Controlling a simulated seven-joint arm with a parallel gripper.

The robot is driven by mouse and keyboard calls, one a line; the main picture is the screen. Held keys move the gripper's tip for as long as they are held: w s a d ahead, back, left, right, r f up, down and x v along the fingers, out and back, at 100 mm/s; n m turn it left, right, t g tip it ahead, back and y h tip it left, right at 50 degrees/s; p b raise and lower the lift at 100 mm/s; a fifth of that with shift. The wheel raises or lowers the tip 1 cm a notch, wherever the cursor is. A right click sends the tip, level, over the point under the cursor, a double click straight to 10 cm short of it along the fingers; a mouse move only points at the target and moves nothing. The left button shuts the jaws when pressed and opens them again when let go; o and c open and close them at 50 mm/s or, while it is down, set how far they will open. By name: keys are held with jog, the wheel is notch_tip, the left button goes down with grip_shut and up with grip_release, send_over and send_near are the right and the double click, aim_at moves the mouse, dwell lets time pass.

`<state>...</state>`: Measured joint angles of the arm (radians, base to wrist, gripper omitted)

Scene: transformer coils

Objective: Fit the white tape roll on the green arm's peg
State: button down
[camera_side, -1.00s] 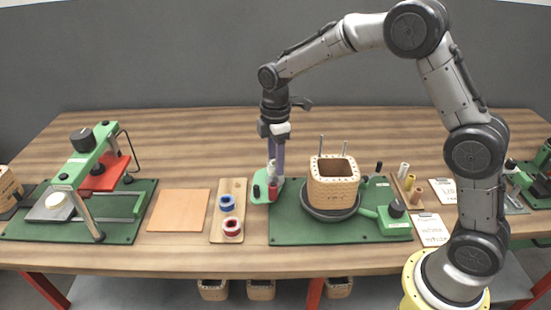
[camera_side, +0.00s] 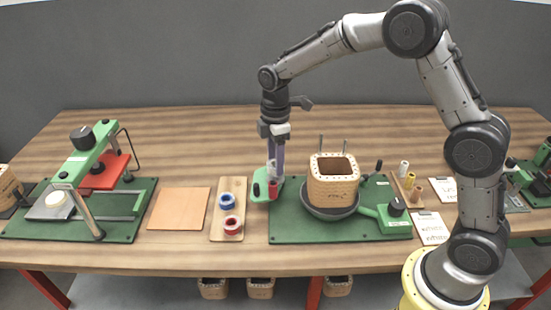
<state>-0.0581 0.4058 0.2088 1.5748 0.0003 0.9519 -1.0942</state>
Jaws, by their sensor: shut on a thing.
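My gripper (camera_side: 272,168) points down at the middle of the table, its fingers shut on a small white thing, which looks like the white tape roll (camera_side: 271,165). It is directly above the green arm (camera_side: 261,187) at the left end of the middle green mat. A red piece (camera_side: 272,185) shows at the green arm, just under the fingertips. The peg is hidden by the gripper and the roll, and I cannot tell whether the roll is around it or only above it.
A wooden tray (camera_side: 227,184) with a blue roll (camera_side: 227,201) and a red roll (camera_side: 233,224) lies to the left. A wooden coil box (camera_side: 333,188) with upright rods behind it stands close on the right. An orange-brown sheet (camera_side: 179,209) lies farther left. The table behind is clear.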

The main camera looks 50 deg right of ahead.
jog(key=shift+f, duration=1.15)
dwell(0.4)
jog(key=shift+c, duration=1)
grip_release()
jog(key=shift+o, duration=0.2)
jog(key=shift+o, duration=0.8)
jog(key=shift+r, duration=0.1)
jog(key=shift+r, duration=2.45)
